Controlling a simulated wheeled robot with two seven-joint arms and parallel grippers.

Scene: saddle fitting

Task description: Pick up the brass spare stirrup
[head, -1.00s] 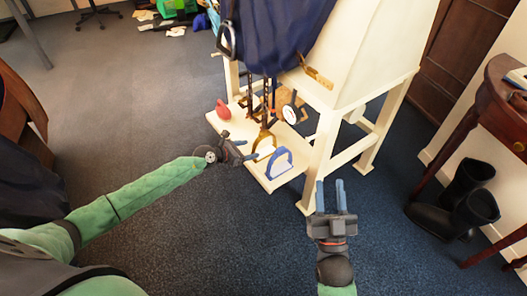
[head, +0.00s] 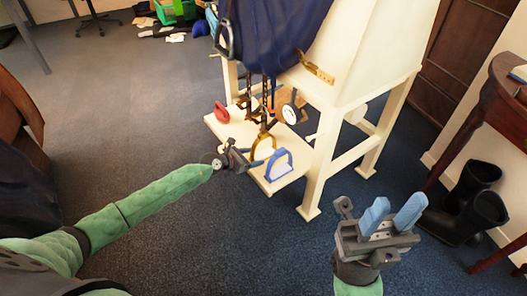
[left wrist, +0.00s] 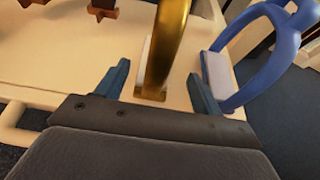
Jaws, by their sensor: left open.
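The brass stirrup (head: 263,147) stands upright on the cream shelf (head: 216,126) of the stand. My left gripper (head: 252,158) is open just in front of it. In the left wrist view the brass stirrup (left wrist: 167,50) rises between the two blue fingers of my left gripper (left wrist: 160,86), with a gap visible on each side. Its top is cut off by the picture edge. My right gripper (head: 397,200) is open and empty over the carpet, to the right of the stand.
A blue stirrup (head: 279,165) stands close to the right of the brass one; in the left wrist view it (left wrist: 262,50) is near the right finger. A red object (head: 221,112) lies at the shelf's left. Black boots (head: 475,203) stand by a wooden table (head: 490,95).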

